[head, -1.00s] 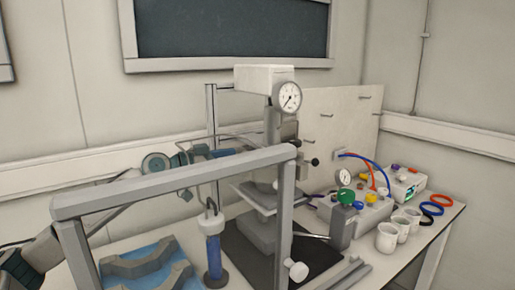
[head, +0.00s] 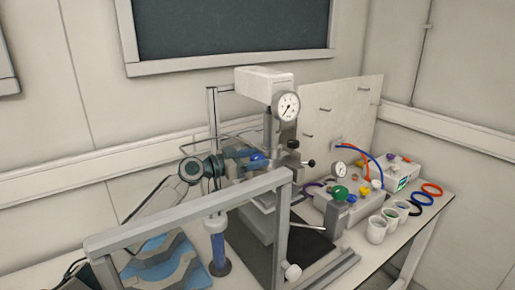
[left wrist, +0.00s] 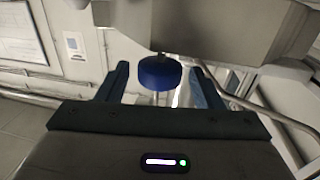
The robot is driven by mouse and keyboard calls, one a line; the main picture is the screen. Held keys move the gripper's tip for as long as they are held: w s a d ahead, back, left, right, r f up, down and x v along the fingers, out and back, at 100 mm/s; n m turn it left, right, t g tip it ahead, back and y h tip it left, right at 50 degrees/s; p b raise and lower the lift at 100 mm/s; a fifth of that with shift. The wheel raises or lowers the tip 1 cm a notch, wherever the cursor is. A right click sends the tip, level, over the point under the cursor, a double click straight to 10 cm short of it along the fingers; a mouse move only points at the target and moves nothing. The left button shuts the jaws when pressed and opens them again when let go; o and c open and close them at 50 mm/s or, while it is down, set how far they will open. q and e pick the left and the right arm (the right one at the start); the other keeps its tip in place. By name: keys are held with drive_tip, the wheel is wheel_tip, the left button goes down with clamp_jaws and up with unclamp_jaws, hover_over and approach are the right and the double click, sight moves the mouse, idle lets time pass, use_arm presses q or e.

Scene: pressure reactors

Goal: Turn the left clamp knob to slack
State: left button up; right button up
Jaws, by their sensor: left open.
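The blue clamp knob (left wrist: 160,73) hangs on a short stem under a grey block in the left wrist view. It also shows in the head view (head: 257,162), on the left of the reactor stand below the head block. My left gripper (left wrist: 161,82) is open, with one finger on each side of the knob and gaps visible on both sides. In the head view my left gripper (head: 240,157) reaches in from the left at the knob. Whether the fingers reach the knob's depth I cannot tell. My right gripper is not in view.
A pressure gauge (head: 287,106) sits on the reactor head. A grey frame bar (head: 190,212) crosses in front. Cups (head: 377,230) and a valve box (head: 345,208) are at the right.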

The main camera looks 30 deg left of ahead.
use_arm(q)
drive_tip(key=shift+w+d, duration=0.3)
drive_tip(key=shift+w, duration=0.1)
drive_tip(key=shift+c, duration=0.4)
drive_tip(key=c, duration=0.9)
drive_tip(key=shift+o, duration=0.2)
drive_tip(key=n+y+p, duration=0.1)
drive_tip(key=y+p, duration=0.1)
drive_tip(key=p, duration=0.2)
drive_tip(key=n+t+y+p, duration=0.1)
drive_tip(key=n+y+p, duration=0.1)
drive_tip(key=p, duration=0.2)
drive_tip(key=n+t+y+p, duration=0.1)
drive_tip(key=y+p, duration=0.1)
drive_tip(key=p, duration=0.3)
drive_tip(key=shift+r, duration=0.35)
drive_tip(key=shift+f+n+y+p, duration=0.25)
drive_tip(key=shift+n+y+p, duration=0.05)
drive_tip(key=shift+p, duration=0.3)
drive_tip(key=o, duration=0.9)
drive_tip(key=shift+o, duration=0.2)
drive_tip(key=shift+f, duration=0.1)
